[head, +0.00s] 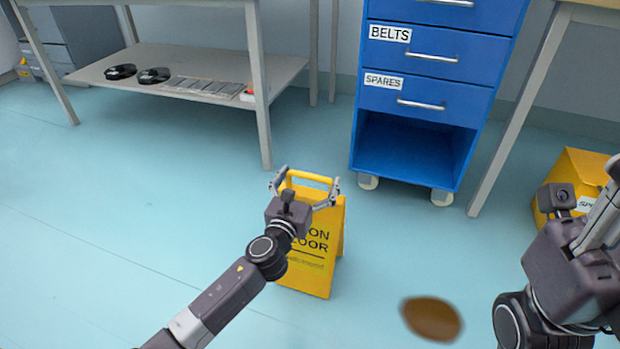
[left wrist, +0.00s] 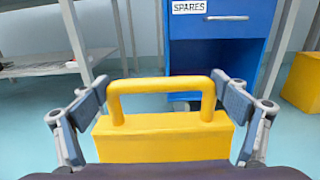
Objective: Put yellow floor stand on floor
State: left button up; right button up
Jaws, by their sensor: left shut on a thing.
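The yellow floor stand (head: 312,250) is upright in the head view, with dark lettering on its face and a loop handle on top. My left gripper (head: 306,182) is shut on its top, with one finger at each side of the handle. The left wrist view shows the stand's yellow handle and top (left wrist: 165,135) between the fingers. My arm hides part of its front. I cannot tell whether its base touches the floor. My right gripper (head: 598,215) is at the right edge, partly cut off; its jaw opening is unclear.
A brown spill (head: 432,318) lies on the pale blue floor (head: 130,200), right of the stand. A blue wheeled drawer cabinet (head: 427,100) stands behind. A grey table with a lower shelf (head: 205,85) is at the back left. A yellow bin (head: 575,180) is at the right.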

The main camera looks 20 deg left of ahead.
pick_arm(q)
jog(key=o, duration=1.8)
jog(key=shift+o, duration=0.2)
